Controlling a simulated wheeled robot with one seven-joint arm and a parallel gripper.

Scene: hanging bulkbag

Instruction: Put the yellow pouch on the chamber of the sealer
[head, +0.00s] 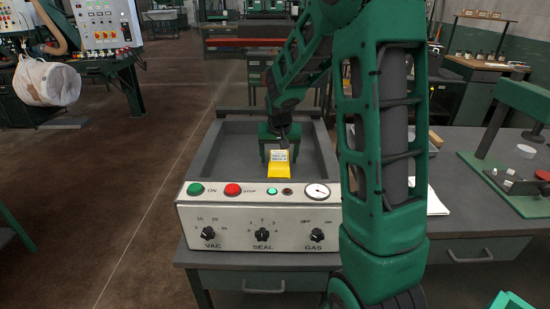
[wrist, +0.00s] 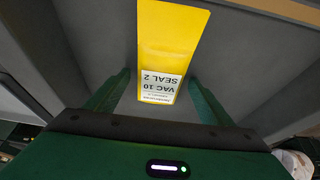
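The yellow pouch (head: 279,170) is at the front of the sealer's open grey chamber (head: 228,140), close to the front rim. It appears to rest there. Its white label reads VAC 10, SEAL 2 in the wrist view, where the pouch (wrist: 172,40) runs between my fingers. My gripper (head: 280,154) is down in the chamber with one finger on each side of the pouch. In the wrist view the fingers of my gripper (wrist: 160,78) stand apart, with a gap visible at the left edge of the pouch.
The sealer's front panel (head: 258,222) has green and red buttons, a gauge and knobs marked VAC, SEAL and OFF/ON. A green press-like tool (head: 515,170) and white paper (head: 436,205) are on the bench to the right. A white bag (head: 47,82) hangs at the far left.

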